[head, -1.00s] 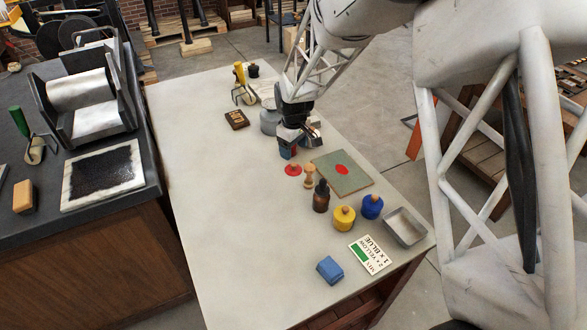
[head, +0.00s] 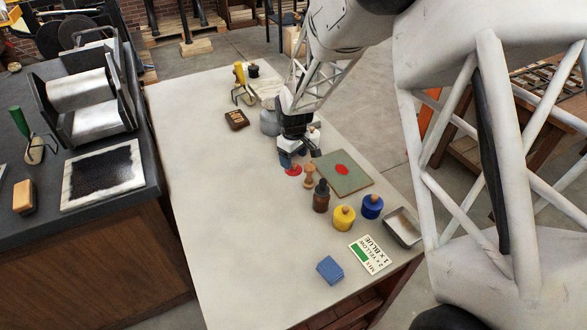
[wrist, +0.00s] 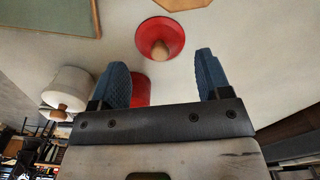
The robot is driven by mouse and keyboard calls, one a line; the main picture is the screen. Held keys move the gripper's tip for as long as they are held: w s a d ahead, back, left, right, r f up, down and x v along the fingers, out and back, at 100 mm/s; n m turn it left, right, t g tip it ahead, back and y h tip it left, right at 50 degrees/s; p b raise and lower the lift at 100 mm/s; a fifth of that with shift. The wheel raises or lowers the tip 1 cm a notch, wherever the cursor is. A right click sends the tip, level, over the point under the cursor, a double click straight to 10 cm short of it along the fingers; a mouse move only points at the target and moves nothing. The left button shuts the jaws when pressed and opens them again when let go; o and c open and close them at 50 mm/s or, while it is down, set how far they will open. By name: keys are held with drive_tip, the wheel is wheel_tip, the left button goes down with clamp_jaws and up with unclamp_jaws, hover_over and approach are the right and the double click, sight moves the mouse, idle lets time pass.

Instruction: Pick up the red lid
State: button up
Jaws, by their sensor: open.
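The red lid (wrist: 160,38) lies on the table with its wooden knob toward the wrist camera. In the head view the lid (head: 293,170) is partly covered by my gripper (head: 292,158), which is just above or beside it. In the wrist view my gripper (wrist: 162,58) is open, with its blue fingers apart and nothing between them. The lid shows beyond the fingertips, roughly centred between them. A red object (wrist: 141,90), perhaps a pot, is partly hidden behind the left finger.
A wooden stamp (head: 308,177), a dark bottle (head: 321,197) and a green board (head: 348,181) stand close to the lid. Yellow (head: 344,217) and blue (head: 372,206) pots are further forward. A white pot (wrist: 68,90) is left in the wrist view.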

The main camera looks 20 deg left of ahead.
sight(293, 165)
drive_tip(key=shift+f, duration=1.85)
drive_tip(key=shift+f, duration=0.1)
clamp_jaws()
